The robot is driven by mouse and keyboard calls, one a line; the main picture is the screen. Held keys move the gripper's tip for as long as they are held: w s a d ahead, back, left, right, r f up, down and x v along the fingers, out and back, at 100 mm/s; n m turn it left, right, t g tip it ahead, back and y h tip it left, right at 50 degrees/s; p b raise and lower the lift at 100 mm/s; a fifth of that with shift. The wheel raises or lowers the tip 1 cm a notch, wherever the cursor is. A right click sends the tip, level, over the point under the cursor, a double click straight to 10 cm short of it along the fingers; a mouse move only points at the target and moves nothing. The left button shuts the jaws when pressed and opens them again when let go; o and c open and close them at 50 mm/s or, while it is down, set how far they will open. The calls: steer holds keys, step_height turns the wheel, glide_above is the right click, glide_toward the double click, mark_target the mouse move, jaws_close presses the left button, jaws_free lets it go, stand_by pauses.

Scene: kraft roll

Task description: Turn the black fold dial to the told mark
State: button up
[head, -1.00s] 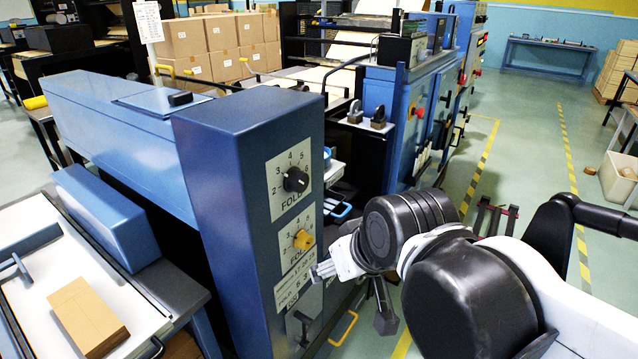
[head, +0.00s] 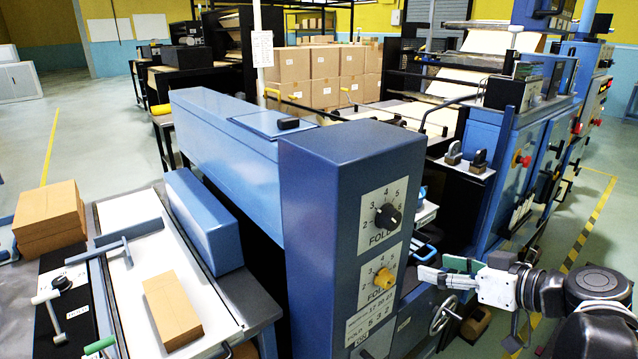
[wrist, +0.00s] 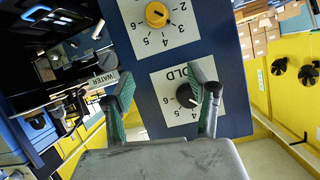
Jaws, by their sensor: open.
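The black fold dial (head: 388,216) sits on a white numbered plate, upper on the front of the blue machine column. A yellow dial (head: 384,278) on a similar plate is below it. My gripper (head: 432,271) is open and empty, to the right of the yellow dial and lower than the black dial in the head view. In the wrist view, where the panel appears upside down, the black dial (wrist: 186,95) shows between the open fingers (wrist: 158,88), close to the right finger, which covers part of its plate. I cannot read its pointer surely.
The blue column (head: 312,210) stands close to my gripper. A handwheel (head: 445,314) is below the gripper. A table with a kraft paper stack (head: 172,308) is at left. Stacked boxes (head: 310,75) are behind. Floor is open at far right.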

mark_target(396, 223)
steer(key=s+r+n+t+y, duration=0.2)
steer(key=s+r+t, duration=0.2)
steer(key=s+r, duration=0.15)
steer(key=shift+r+x, duration=0.15)
steer(key=shift+x, duration=3.55)
steer(key=shift+r+x, duration=0.15)
steer(key=shift+x, duration=3.5)
steer(key=shift+c, duration=0.5)
steer(key=c, duration=1)
steer(key=shift+c, duration=0.2)
